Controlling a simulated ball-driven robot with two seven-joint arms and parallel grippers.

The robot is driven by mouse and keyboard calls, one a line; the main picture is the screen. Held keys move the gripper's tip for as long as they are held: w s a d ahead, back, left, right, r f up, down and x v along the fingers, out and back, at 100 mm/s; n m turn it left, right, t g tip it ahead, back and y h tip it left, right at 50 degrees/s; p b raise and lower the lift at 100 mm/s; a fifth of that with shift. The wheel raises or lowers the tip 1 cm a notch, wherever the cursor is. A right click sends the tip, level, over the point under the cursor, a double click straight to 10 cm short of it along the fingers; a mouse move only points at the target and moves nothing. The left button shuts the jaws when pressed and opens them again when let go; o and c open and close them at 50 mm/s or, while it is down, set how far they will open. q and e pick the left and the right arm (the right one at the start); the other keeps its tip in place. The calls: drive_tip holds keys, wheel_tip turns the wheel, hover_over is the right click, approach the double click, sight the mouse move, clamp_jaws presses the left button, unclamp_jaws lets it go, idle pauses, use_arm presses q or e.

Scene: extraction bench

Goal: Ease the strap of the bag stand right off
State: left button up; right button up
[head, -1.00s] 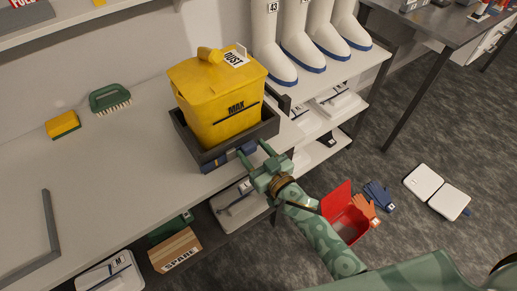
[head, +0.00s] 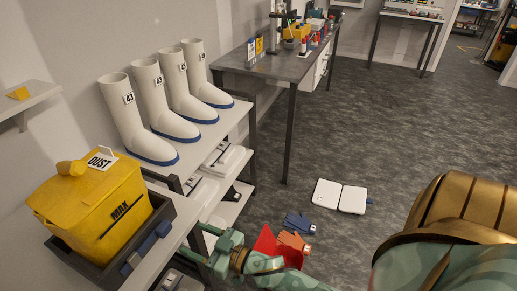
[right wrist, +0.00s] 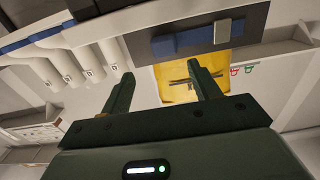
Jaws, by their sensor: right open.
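The bag stand (head: 83,262) is a dark grey open tray on the bench. A yellow dust bag (head: 92,210) with a "DUST" tag and "MAX" line stands upright in it. The blue strap (head: 150,243) runs along the stand's front wall. In the right wrist view the strap (right wrist: 190,41) has a grey buckle (right wrist: 228,31) and lies beyond my fingers. My right gripper (head: 190,239) is open and empty, just off the stand's front side, with a gap to the strap. In the right wrist view its fingers (right wrist: 160,73) show apart. My left gripper is out of view.
White boots (head: 150,105) stand on a rack beside the stand, with folded white packs (head: 222,160) below. A red bin (head: 277,247) with orange gloves (head: 294,241) is on the floor near my right arm. Blue gloves (head: 298,222) and white scales (head: 340,196) lie beyond. The floor farther out is clear.

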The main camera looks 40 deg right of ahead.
drive_tip(key=v, duration=0.9)
drive_tip(key=s+d+f+g+h+b, duration=0.1)
drive_tip(key=s+d+f+g+h, duration=0.1)
drive_tip(key=f, duration=0.7)
drive_tip(key=s+d+f+g+h, duration=0.2)
drive_tip(key=s+f+h, duration=0.1)
drive_tip(key=f, duration=0.6)
drive_tip(key=shift+d+m+h+b, duration=0.2)
drive_tip(key=shift+m+h+b, duration=0.1)
drive_tip(key=shift+b, duration=0.1)
drive_tip(key=t+y+p, duration=0.4)
drive_tip(key=y, duration=0.2)
approach(167, 229)
drive_tip(key=b+x, duration=0.2)
drive_tip(key=x, duration=0.7)
